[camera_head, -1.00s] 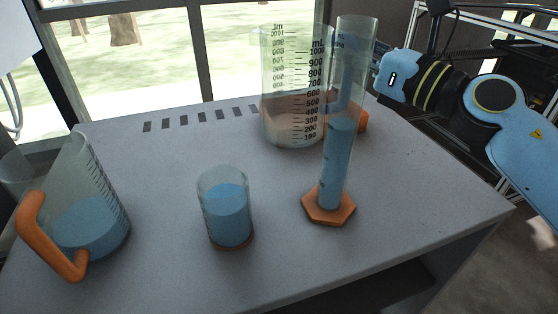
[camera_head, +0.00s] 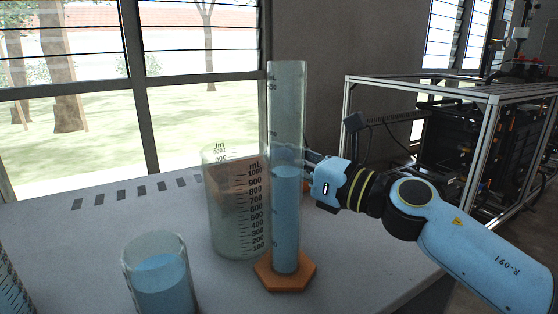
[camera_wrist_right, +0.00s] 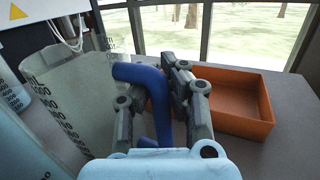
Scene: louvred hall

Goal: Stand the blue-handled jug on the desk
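The blue-handled jug (camera_head: 228,215) is clear, with a mL scale, and upright over the desk (camera_head: 80,265). It is behind and left of the measuring cylinder. Whether its base touches the desk is hard to tell. In the right wrist view its clear wall (camera_wrist_right: 75,105) fills the left side and its blue handle (camera_wrist_right: 160,105) runs between my right fingers. My right gripper (camera_wrist_right: 158,85) looks shut on that handle; the left finger's contact is partly hidden. In the head view the cylinder hides the handle and fingertips. My left gripper is not in view.
A tall measuring cylinder (camera_head: 286,225) with blue liquid and an orange base stands close in front of the jug. A beaker (camera_head: 162,285) of blue liquid is at front left. An orange tray (camera_wrist_right: 240,124) lies beyond my right gripper. The left part of the desk has room.

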